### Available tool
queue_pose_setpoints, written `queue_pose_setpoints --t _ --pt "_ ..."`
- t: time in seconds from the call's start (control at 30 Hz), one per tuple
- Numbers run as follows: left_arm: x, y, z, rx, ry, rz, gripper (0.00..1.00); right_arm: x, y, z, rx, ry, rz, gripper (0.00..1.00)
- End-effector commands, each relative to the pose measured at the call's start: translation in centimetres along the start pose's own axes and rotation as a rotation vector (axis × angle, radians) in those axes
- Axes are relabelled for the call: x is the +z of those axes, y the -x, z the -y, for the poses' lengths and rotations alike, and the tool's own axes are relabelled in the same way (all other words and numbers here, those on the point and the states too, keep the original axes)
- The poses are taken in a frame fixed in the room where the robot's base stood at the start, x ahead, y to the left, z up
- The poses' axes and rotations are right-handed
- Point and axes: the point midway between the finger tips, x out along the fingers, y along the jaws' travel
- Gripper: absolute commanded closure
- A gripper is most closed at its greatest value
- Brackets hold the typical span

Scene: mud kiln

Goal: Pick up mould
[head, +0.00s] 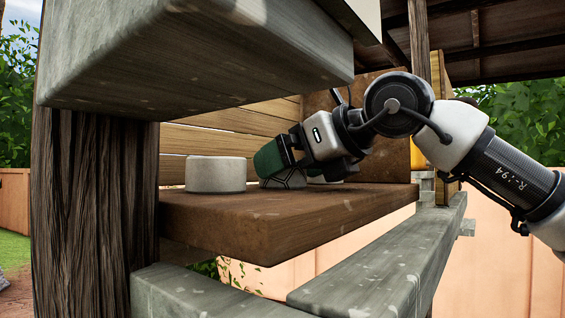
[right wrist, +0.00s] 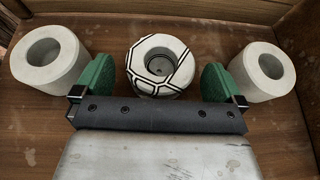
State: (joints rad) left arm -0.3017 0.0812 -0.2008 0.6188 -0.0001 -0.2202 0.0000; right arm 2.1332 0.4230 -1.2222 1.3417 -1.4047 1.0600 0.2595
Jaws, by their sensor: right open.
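Three short white cylinders with round holes in their tops stand on a brown wooden shelf (head: 300,215); I take them as moulds. In the right wrist view the middle mould (right wrist: 150,84) has black line markings, and plain ones stand at left (right wrist: 48,60) and right (right wrist: 263,72). My right gripper (right wrist: 158,66) is open, its green fingers on either side of the marked mould with gaps at both sides. In the head view, the gripper (head: 272,160) partly hides the marked mould (head: 293,180). A plain mould (head: 216,174) stands left of it. My left gripper is out of view.
A thick grey slab (head: 200,60) overhangs the shelf, and a dark wooden post (head: 95,200) stands at left. Wooden boards (head: 230,130) close the back. A grey beam (head: 390,265) runs below at right. The shelf front is clear.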

Motion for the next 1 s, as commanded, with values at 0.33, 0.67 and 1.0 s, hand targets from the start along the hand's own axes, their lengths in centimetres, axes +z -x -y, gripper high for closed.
queue_pose_setpoints --t 0.33,0.67,1.0 --pt "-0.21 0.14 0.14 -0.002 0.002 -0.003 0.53 -0.07 -0.55 0.04 -0.001 0.000 0.001 0.08" --pt "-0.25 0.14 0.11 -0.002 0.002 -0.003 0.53 -0.05 -0.52 0.05 -0.001 0.000 0.001 0.58" --pt "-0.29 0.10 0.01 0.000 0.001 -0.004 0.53 0.35 -0.34 0.04 -0.001 -0.001 0.004 0.58"
